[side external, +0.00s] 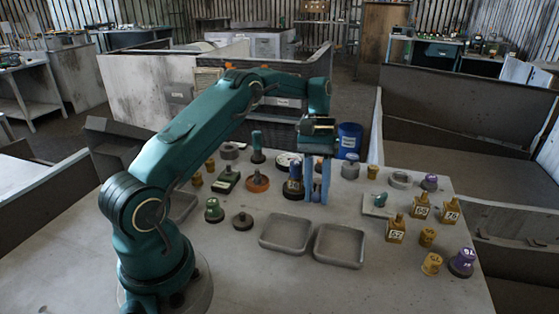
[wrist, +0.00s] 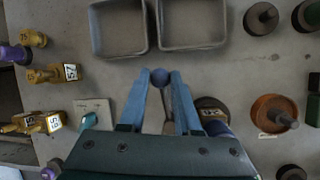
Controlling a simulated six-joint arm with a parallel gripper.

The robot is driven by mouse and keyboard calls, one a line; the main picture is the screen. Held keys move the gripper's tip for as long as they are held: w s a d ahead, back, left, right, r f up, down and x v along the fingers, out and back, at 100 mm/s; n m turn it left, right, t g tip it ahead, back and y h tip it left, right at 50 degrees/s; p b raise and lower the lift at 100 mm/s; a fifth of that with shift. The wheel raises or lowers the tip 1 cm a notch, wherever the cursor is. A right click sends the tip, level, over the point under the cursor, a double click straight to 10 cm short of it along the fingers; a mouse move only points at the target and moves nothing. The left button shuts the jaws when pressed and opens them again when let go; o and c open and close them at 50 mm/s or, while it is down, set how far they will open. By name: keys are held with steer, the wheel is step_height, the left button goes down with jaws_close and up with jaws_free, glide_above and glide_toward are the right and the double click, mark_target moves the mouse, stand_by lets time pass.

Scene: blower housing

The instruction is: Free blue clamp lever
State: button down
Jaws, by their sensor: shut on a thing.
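In the side view my gripper (side external: 319,196) is just right of a blue-handled piece (side external: 294,178) on a dark round base. That piece also shows in the wrist view (wrist: 210,106), partly covered by the right finger. I cannot tell from the side view how the held piece is supported.
Two empty grey trays (side external: 286,234) (side external: 340,245) lie in front of my gripper. An orange round base (side external: 257,181) and a green knob (side external: 214,210) stand left. Yellow numbered blocks (side external: 395,230) and purple-topped knobs (side external: 462,262) stand right. A blue can (side external: 350,140) stands behind.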

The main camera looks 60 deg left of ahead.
steer(key=shift+s+a+r, duration=0.1)
stand_by(0.5)
steer(key=c, duration=0.6)
jaws_free()
steer(key=shift+r, duration=0.5)
step_height(320, 180, up, 3)
steer(key=shift+s+a+r, duration=0.1)
steer(key=shift+a+r, duration=0.05)
steer(key=s+a+r, duration=0.4)
steer(key=s+a, duration=0.1)
steer(key=s+a+r, duration=0.2)
steer(key=a, duration=0.1)
steer(key=shift+s+a+r, duration=0.2)
steer(key=shift+s+r, duration=0.1)
steer(key=shift+w+d+m, duration=0.1)
steer(key=shift+m, duration=0.2)
